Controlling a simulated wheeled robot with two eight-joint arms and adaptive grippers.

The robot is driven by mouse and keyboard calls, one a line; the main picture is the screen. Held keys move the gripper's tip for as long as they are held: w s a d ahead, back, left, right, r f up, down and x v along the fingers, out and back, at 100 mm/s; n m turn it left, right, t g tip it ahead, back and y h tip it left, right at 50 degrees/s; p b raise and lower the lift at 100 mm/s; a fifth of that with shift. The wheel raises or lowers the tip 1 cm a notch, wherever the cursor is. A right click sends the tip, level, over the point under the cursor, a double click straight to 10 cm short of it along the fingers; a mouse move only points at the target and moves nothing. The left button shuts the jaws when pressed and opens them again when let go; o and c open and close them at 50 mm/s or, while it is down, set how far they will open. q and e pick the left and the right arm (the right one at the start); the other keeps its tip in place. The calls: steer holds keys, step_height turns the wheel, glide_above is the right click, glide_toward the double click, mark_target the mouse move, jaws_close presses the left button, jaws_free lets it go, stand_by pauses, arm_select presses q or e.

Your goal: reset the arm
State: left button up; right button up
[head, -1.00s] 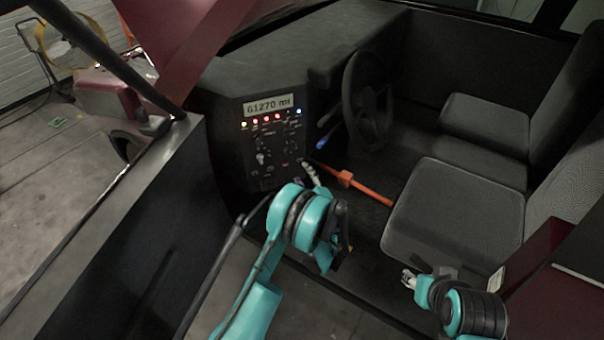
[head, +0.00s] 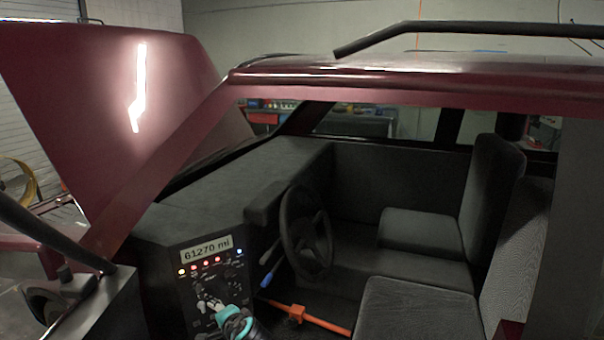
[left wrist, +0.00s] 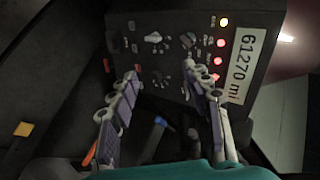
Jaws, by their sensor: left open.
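My left gripper (head: 208,304) is at the bottom of the head view, in front of the dashboard control panel (head: 187,288). It is open and empty in the left wrist view (left wrist: 161,74), its two fingers apart and pointing at the panel's knobs and switches. I cannot tell if a fingertip touches the panel. The panel has a display reading 61270 mi (head: 206,249) and a row of lit yellow, red and blue lights. The display also shows in the left wrist view (left wrist: 243,66). My right gripper is out of view.
A steering wheel (head: 306,232) stands right of the panel, with a blue-tipped lever (head: 266,279) beside it. An orange bar (head: 318,321) crosses low toward the front seat (head: 415,308). The car's maroon roof edge (head: 380,85) and slanted pillar (head: 165,195) frame the opening.

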arm_select(q)
steer(key=s+d+n+g+h, duration=0.1)
steer(key=s+d+n+h, duration=0.1)
steer(key=s, duration=1.2)
steer(key=s+d+r+n+g+h, duration=0.1)
steer(key=s+d+n+h, duration=0.2)
steer(key=s, duration=1.1)
steer(key=n+h, duration=0.2)
steer(key=n, duration=0.1)
steer(key=shift+n, duration=0.4)
steer(key=shift+r, duration=0.1)
